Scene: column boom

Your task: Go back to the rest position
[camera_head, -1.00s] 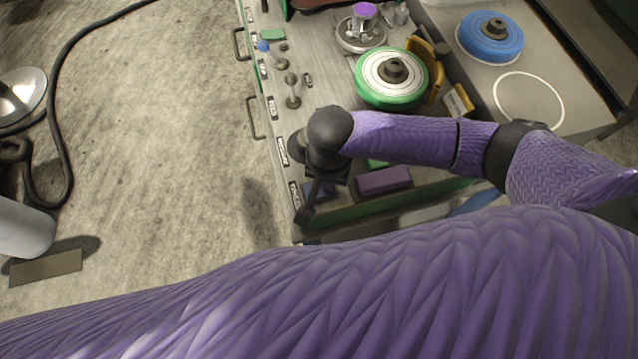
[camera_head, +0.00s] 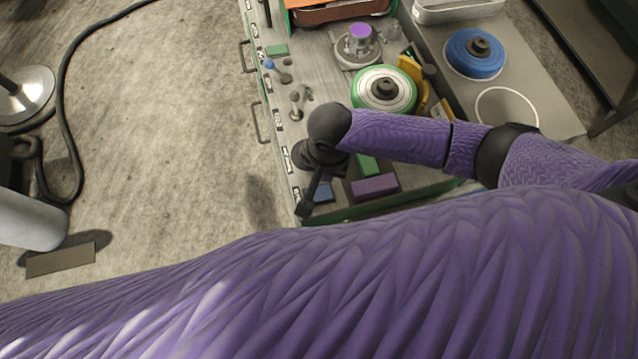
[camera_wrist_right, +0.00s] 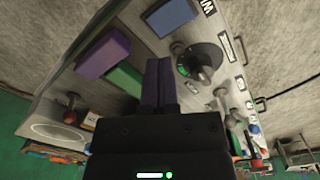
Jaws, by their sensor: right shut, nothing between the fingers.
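My right gripper (camera_head: 304,206) hangs over the near left corner of the workbench panel (camera_head: 390,208) in the head view, at the end of my purple arm. The right wrist view shows its two dark fingers (camera_wrist_right: 160,72) pressed together and empty. They are above the panel, with a purple block (camera_wrist_right: 103,55), a green block (camera_wrist_right: 125,80) and a blue block (camera_wrist_right: 171,16) around them. A black knob (camera_wrist_right: 200,62) lies to their right. My left gripper is not in view; a large purple arm part fills the bottom of the head view.
A black cable (camera_head: 62,90) lies on open floor at left, near a white cylinder (camera_head: 28,220).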

